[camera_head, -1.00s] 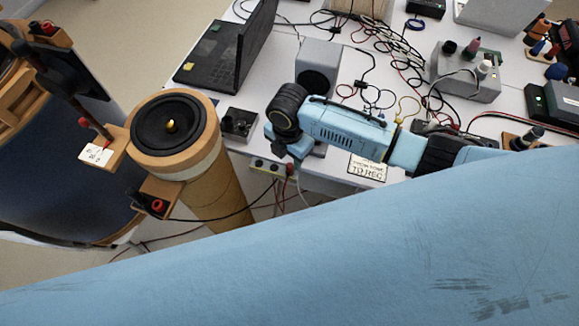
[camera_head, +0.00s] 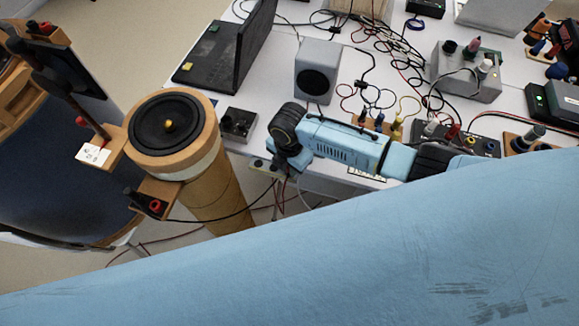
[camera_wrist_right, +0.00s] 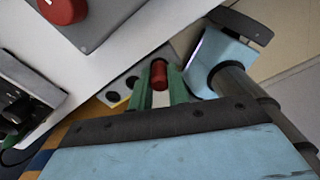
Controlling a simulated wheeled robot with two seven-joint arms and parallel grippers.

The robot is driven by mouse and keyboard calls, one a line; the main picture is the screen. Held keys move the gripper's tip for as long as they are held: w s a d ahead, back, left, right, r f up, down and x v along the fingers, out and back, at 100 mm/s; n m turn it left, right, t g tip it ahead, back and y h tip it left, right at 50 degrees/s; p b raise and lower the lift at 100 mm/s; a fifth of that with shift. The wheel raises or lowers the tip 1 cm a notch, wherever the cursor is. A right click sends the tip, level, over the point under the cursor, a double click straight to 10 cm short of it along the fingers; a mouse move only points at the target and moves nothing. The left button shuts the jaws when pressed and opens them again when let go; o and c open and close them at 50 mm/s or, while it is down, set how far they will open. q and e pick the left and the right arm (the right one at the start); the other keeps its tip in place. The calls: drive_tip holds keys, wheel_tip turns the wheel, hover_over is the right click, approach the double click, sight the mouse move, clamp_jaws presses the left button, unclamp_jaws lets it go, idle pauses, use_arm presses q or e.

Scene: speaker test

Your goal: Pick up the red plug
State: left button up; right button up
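The red plug (camera_wrist_right: 159,72) shows as a short red cylinder in the right wrist view, beside a pale block with dark round sockets (camera_wrist_right: 122,90). My right gripper (camera_wrist_right: 160,82) has a green finger on each side of it. Whether the fingers touch the plug cannot be told. In the head view my right gripper (camera_head: 284,166) points down at the table's front edge, over a pale socket strip (camera_head: 260,164); the plug is hidden there. My left gripper is out of view.
A round speaker on a cardboard tube (camera_head: 215,190) stands left of my right gripper. A black box with knobs (camera_head: 238,124), a laptop (camera_head: 215,60) and a grey speaker box (camera_head: 318,70) lie behind it. Loose cables cover the table's middle.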

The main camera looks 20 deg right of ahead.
clamp_jaws()
wheel_tip(320, 180, up, 10)
drive_tip(key=shift+r+p, duration=0.1)
drive_tip(key=shift+p, duration=0.8)
wheel_tip(320, 180, up, 9)
drive_tip(key=p, duration=1.1)
drive_tip(key=shift+r, duration=0.2)
